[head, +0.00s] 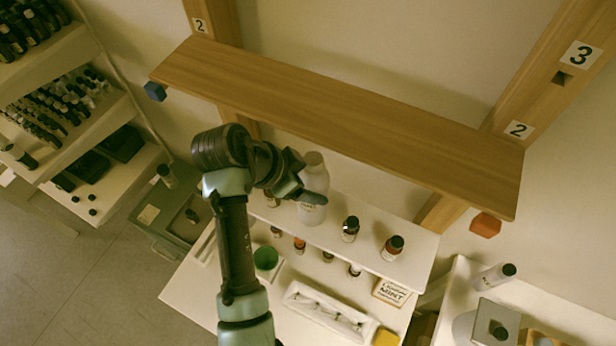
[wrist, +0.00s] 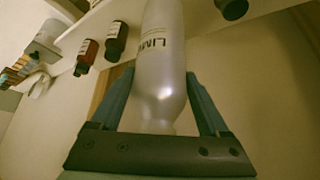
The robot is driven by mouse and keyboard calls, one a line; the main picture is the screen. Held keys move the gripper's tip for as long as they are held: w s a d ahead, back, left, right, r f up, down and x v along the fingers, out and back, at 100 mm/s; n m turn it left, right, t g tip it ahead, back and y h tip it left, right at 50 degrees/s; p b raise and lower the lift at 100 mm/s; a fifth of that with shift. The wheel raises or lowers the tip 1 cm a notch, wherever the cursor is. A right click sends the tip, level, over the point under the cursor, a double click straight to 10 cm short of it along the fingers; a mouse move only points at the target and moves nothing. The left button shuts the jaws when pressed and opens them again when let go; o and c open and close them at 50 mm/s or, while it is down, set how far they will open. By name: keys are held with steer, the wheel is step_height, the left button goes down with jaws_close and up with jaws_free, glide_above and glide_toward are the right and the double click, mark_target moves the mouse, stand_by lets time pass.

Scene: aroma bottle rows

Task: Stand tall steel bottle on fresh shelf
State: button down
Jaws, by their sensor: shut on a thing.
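The tall pale steel bottle (head: 313,178) is between the fingers of my gripper (head: 299,188), roughly upright, in front of the white bench shelf in the head view. In the wrist view the bottle (wrist: 162,75) sits between both fingers, with a label reading "LIM" partly seen. My gripper is shut on it. Whether its base touches the white shelf cannot be told. A bare wooden shelf (head: 340,110) spans above, between posts marked 2; it bears no mark that reads fresh.
Small dark bottles stand on the white shelf (head: 322,235), among them one at its middle (head: 350,229) and one at right (head: 394,247). The wooden shelf's top is clear.

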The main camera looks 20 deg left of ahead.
jaws_free()
steer(key=shift+f, duration=0.15)
steer(key=shift+r, duration=0.25)
steer(key=shift+s+a+r+b, duration=0.15)
steer(key=shift+s+b, duration=0.05)
steer(key=shift+b, duration=0.1)
steer(key=v, duration=1.1)
steer(key=shift+r, duration=0.2)
